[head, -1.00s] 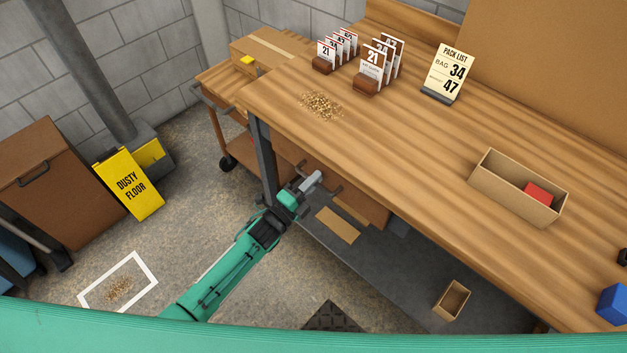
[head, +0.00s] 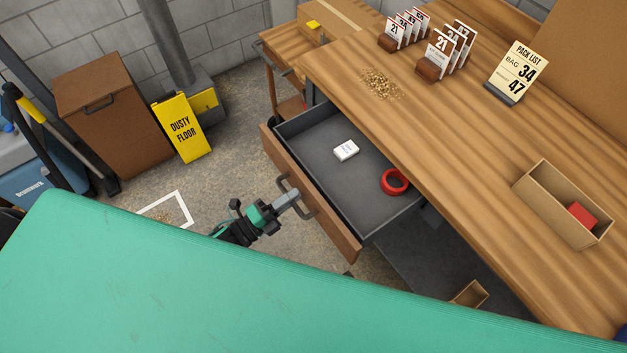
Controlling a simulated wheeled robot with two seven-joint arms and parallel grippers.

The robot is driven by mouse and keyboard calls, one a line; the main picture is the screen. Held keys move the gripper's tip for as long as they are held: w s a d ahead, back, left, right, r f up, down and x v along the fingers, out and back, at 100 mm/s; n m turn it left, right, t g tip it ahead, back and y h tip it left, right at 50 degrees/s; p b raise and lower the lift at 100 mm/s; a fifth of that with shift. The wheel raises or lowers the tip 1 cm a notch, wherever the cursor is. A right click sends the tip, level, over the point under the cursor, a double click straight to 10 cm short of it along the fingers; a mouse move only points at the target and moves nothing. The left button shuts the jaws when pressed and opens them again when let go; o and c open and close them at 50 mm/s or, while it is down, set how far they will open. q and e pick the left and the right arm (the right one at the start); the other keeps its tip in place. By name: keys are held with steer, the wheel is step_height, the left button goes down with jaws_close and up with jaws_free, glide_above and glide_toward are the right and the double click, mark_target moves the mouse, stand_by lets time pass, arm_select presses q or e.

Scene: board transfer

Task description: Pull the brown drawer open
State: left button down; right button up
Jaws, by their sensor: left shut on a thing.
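The brown drawer (head: 330,227) stands pulled out from under the wooden workbench (head: 425,135), its grey inside showing. A white box (head: 346,150) and a red ring, like a tape roll (head: 395,182), lie in it. My left gripper (head: 291,197) is shut on the dark drawer handle (head: 307,200) at the middle of the drawer's front. My right gripper is not in view.
Number cards in wooden holders, a pack list sign (head: 512,70) and a cardboard bin (head: 562,205) with a red block stand on the bench. A yellow dusty floor sign (head: 182,127) and a brown cabinet (head: 120,115) stand at the left.

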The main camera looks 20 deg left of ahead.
arm_select(q)
steer(key=r+v, duration=0.1)
steer(key=v, duration=0.5)
steer(key=shift+s+a, duration=0.2)
steer(key=shift+s, duration=0.1)
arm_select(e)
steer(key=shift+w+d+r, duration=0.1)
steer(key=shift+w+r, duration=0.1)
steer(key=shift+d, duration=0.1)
arm_select(q)
steer(key=c, duration=1.5)
jaws_free()
steer(key=shift+c, duration=0.2)
steer(key=b+v, duration=0.3)
steer(key=v, duration=1)
steer(key=shift+s+a, duration=0.2)
steer(key=shift+s, duration=0.1)
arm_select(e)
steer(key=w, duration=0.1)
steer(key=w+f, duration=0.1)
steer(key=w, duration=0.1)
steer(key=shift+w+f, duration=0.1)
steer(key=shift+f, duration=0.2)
